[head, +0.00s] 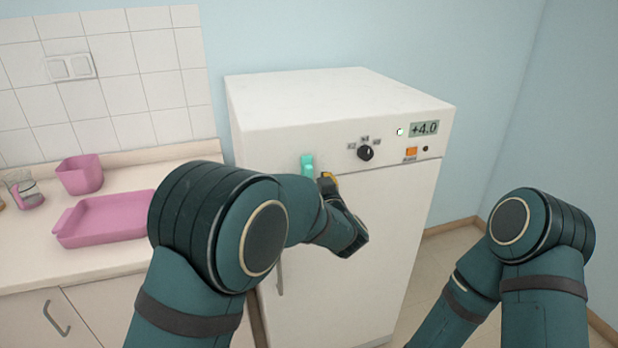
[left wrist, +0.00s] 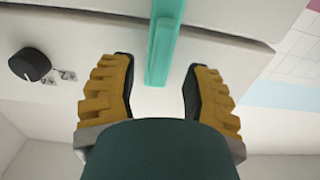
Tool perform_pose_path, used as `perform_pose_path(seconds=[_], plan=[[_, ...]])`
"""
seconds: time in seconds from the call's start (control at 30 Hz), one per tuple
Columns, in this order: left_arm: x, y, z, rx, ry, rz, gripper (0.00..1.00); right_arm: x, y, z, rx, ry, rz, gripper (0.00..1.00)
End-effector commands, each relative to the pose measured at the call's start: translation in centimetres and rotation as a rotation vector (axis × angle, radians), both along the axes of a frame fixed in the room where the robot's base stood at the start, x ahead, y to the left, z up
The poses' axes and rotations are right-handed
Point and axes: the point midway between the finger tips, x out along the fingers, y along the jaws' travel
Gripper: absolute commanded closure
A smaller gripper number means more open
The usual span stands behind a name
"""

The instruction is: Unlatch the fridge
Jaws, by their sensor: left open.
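The white fridge (head: 330,105) stands against the wall with its door closed. A teal latch (head: 307,165) sits at the seam between the top panel and the door, near the door's left edge. It also shows in the left wrist view (left wrist: 164,40), reaching down between the fingers. My left gripper (head: 326,182) is at the latch, mostly hidden behind my own arm in the head view. In the left wrist view its yellow fingers (left wrist: 158,82) are open on either side of the latch's end, with gaps to both sides. My right gripper is out of view.
The fridge's panel has a black knob (head: 365,153), an orange switch (head: 411,151) and a display (head: 424,128) reading +4.0. A door handle (head: 280,278) is partly hidden by my left arm. A pink tray (head: 75,240) and pink tub (head: 80,180) are on the left counter.

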Motion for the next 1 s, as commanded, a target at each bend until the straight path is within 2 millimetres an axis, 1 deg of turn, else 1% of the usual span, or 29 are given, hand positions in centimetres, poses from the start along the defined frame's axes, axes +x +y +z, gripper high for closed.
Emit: perform_pose_path(seconds=[0.03, 0.1, 0.23, 0.4, 0.6, 0.63, 0.67, 0.7, 0.77, 1.0], plan=[[0.8, 0.4, 0.0, 0.000, -0.001, 0.002, 0.52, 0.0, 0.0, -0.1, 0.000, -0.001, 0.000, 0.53], [1.6, 0.6, 0.0, 0.000, -0.001, 0.002, 0.52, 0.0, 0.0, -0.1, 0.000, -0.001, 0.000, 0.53], [2.6, 0.9, -0.1, 0.000, 0.001, 0.001, 0.52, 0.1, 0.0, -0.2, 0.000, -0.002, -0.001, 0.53], [3.0, 1.0, 0.0, 0.000, 0.000, 0.000, 0.52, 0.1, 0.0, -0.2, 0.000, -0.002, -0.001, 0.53], [3.0, 1.0, 0.0, 0.000, 0.000, 0.000, 0.52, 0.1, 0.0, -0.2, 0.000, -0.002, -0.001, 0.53], [3.0, 1.0, 0.0, 0.000, 0.000, 0.000, 0.56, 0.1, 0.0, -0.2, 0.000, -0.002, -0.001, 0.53], [3.0, 1.0, 0.0, 0.000, 0.000, 0.000, 0.67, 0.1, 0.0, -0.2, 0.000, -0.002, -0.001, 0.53], [3.0, 1.0, 0.0, 0.000, 0.000, 0.000, 0.81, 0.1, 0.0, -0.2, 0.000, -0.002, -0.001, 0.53], [3.0, 1.0, 0.0, 0.000, 0.000, 0.000, 1.00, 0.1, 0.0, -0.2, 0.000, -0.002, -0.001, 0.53], [3.0, 1.0, 0.1, 0.000, -0.001, 0.001, 1.00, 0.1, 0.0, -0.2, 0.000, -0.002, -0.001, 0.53]])
